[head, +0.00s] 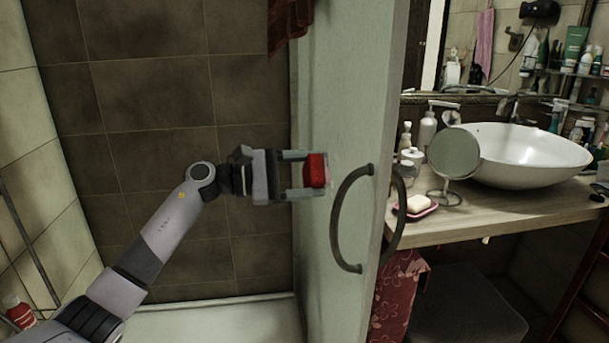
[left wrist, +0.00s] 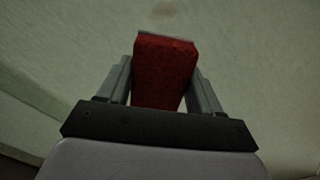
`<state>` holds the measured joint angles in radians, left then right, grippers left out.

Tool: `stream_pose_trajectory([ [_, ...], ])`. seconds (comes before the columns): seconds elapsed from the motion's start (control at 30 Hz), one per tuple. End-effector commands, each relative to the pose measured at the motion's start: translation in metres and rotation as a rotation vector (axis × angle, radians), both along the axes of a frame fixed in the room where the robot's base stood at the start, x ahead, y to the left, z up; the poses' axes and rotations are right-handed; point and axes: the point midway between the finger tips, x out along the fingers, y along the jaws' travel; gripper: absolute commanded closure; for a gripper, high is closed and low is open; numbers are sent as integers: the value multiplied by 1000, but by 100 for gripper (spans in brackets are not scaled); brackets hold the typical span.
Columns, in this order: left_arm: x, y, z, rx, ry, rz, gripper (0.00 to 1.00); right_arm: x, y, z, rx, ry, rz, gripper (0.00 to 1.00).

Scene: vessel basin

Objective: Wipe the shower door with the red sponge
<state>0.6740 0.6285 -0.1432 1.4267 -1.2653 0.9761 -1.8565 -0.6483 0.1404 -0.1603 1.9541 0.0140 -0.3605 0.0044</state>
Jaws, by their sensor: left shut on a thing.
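The red sponge (head: 317,170) is held between the fingers of my left gripper (head: 303,174), which is shut on it. In the left wrist view the sponge (left wrist: 164,72) sticks out past the fingertips of my gripper (left wrist: 165,85), with its far end at the pale surface. The shower door (head: 345,90) is a pale greenish panel standing open, with a dark curved handle (head: 340,220). The sponge is at the door's left face, left of the handle; it looks close against the panel, but exact contact is hard to tell. My right gripper is not in view.
A wooden counter (head: 480,222) right of the door holds a white basin (head: 530,152), a round mirror (head: 454,152), bottles and a soap dish (head: 418,208). A dark red cloth (head: 288,25) hangs near the door's top. A red bottle (head: 18,312) stands at lower left.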

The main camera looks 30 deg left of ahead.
Motion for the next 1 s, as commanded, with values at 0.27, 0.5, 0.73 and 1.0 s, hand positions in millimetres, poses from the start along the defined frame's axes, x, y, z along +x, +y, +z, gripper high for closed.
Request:
stream_pose_trajectory([
  [0.27,4,-5,0,-1,0,-1,59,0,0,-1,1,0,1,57],
  [0.5,6,-9,0,1,-1,-1,59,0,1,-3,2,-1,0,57],
  [0.73,-1,-13,-1,4,-1,0,59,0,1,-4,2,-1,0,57],
  [1.0,-20,-26,-1,3,0,-1,59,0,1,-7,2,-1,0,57],
])
